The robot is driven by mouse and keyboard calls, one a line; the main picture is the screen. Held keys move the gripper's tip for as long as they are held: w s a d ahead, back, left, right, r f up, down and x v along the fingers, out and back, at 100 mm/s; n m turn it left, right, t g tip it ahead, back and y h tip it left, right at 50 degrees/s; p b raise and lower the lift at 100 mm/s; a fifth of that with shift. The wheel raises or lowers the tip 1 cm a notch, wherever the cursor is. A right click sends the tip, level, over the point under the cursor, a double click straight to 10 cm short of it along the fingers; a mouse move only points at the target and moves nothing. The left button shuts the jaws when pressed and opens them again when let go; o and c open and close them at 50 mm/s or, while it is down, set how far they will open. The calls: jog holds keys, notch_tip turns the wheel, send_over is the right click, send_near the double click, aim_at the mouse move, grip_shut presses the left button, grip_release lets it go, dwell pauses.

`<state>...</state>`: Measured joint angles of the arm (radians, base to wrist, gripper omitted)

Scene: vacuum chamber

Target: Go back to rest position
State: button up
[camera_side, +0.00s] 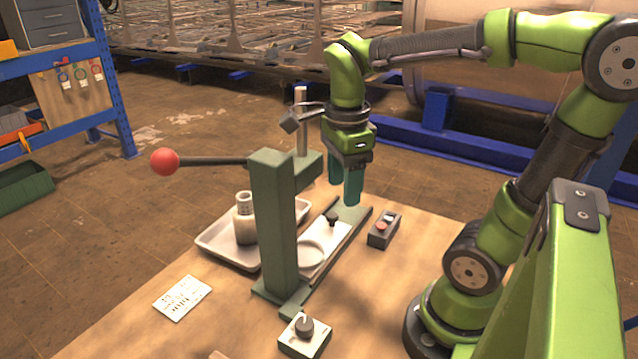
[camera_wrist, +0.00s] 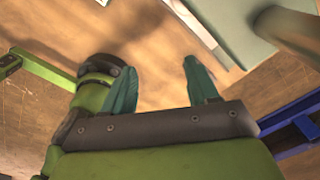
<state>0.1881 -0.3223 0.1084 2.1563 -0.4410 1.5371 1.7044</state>
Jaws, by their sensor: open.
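My gripper (camera_side: 345,184) hangs from my green arm in the side view, fingers pointing down, above the far end of the green press fixture. In the wrist view my gripper (camera_wrist: 162,85) shows two teal fingers spread apart with only wooden table between them. It is open and holds nothing. The green press (camera_side: 274,225) stands on the wooden table, with a long lever ending in a red ball (camera_side: 165,162) that sticks out to the left.
A white tray (camera_side: 213,240) with a pale bottle (camera_side: 245,219) stands left of the press. A small box with a red button (camera_side: 383,230) is to its right. A knob box (camera_side: 304,335) and a written card (camera_side: 182,298) lie in front.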

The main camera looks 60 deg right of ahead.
jog(key=a+n+t, duration=0.1)
jog(key=n+t, duration=0.1)
jog(key=n, duration=0.5)
jog(key=a+n+t+y, duration=0.1)
jog(key=a+n+t, duration=0.1)
jog(key=n, duration=0.5)
jog(key=a+r+n+t+y, duration=0.1)
jog(key=a+n+t, duration=0.1)
jog(key=n, duration=0.5)
jog(key=shift+n+t, duration=0.4)
jog(key=shift+t, duration=0.1)
